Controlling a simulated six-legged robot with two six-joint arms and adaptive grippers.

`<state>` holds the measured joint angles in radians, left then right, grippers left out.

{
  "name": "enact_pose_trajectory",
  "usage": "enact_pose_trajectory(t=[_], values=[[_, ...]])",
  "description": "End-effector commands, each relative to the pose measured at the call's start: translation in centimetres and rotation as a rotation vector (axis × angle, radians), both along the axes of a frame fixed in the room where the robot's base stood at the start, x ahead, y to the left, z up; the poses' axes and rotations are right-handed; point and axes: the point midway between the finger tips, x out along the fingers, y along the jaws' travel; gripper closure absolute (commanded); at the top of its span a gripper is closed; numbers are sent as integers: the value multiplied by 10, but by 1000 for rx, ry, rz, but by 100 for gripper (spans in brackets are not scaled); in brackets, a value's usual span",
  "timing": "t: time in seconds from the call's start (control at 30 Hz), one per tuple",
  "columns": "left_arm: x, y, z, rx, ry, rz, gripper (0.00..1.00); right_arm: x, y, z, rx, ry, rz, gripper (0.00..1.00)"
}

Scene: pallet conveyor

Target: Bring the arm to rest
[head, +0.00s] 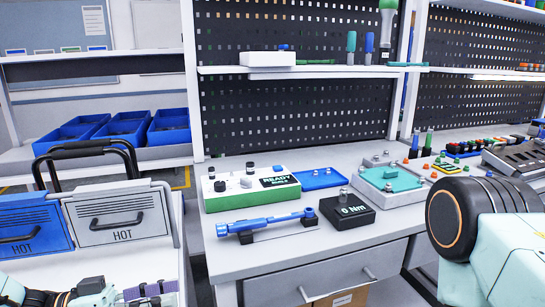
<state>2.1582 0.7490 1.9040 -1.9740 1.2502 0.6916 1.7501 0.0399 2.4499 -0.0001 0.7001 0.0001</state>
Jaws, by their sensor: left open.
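My left arm comes in low at the left edge, in front of the white cart. My left gripper (150,292) shows at the bottom edge, teal and grey with purple parts; it is open, and I see nothing held in it. Its lower part is cut off by the frame. My right arm shows as a large black joint with an orange ring and pale teal links at the right edge. Its gripper is out of view.

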Motion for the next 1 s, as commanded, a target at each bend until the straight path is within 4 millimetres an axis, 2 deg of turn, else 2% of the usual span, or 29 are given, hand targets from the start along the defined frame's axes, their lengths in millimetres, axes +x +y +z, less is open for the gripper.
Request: enact_pose_trajectory(t=[0.37,0.57,0.77,0.87,1.0], values=[[16,-23,-44,65,152,182,49,0,0,0,0,0,0,60],[9,-35,-94,173,301,319,49,0,0,0,0,0,0,60],[-28,-36,-164,376,509,463,49,0,0,0,0,0,0,60],[-59,-30,-198,502,618,520,49,0,0,0,0,0,0,60],[-115,-16,-237,698,771,580,49,0,0,0,0,0,0,60]])
